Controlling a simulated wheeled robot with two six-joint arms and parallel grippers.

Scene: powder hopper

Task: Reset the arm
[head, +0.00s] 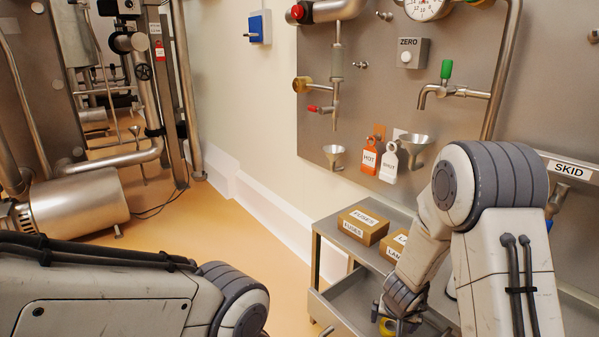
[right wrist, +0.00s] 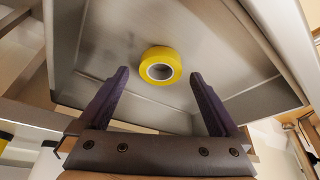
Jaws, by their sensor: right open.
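My right arm (head: 490,230) reaches down at the right of the head view. My right gripper (head: 396,322) is low over the grey cart, partly cut off by the bottom edge. In the right wrist view its two dark fingers (right wrist: 160,78) are spread apart with nothing gripped. A yellow tape roll (right wrist: 160,54) lies in a grey metal tray (right wrist: 110,40), just beyond and between the fingertips. A bit of yellow shows at the gripper in the head view. My left arm (head: 120,290) crosses the lower left; its gripper is out of view.
A grey cart (head: 335,235) holds cardboard boxes labelled FUSES (head: 362,225) and LAMPS (head: 396,246) beside my right arm. Behind is a steel panel (head: 345,100) with valves, funnels, a gauge and hanging tags. Orange floor (head: 225,245) is clear to the left.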

